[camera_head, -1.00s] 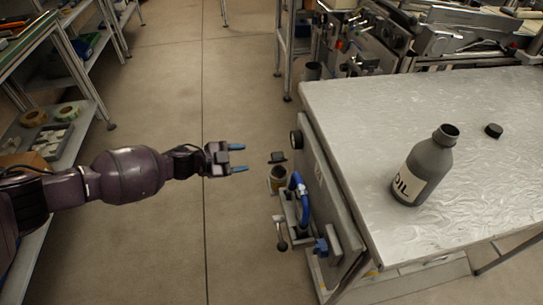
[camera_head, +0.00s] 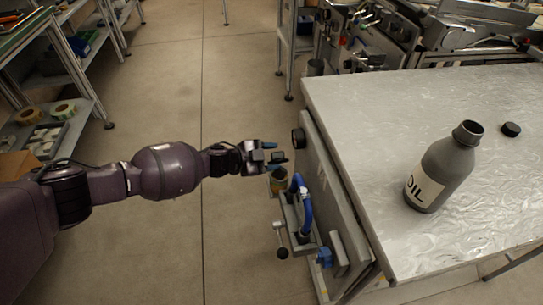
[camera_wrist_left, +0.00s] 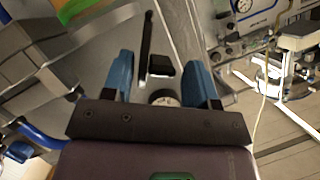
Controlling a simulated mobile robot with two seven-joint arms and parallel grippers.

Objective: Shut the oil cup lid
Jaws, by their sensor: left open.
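The oil cup (camera_head: 278,182) is a small amber-brown cup on the side of the metal bench, partly hidden behind my left gripper (camera_head: 272,151) in the head view. In the left wrist view a round grey cup top (camera_wrist_left: 163,98) shows, with the black lid (camera_wrist_left: 161,65) standing open just beyond it. The lid is hidden by the gripper in the head view. My left gripper, with blue fingers, also shows in the wrist view (camera_wrist_left: 159,60); it is open and empty. The lid appears between its fingers in that view; I cannot tell whether they touch. My right gripper is not in view.
A grey OIL bottle (camera_head: 443,170) and a black cap (camera_head: 510,130) stand on the bench top (camera_head: 390,110). The floor left of the bench is clear.

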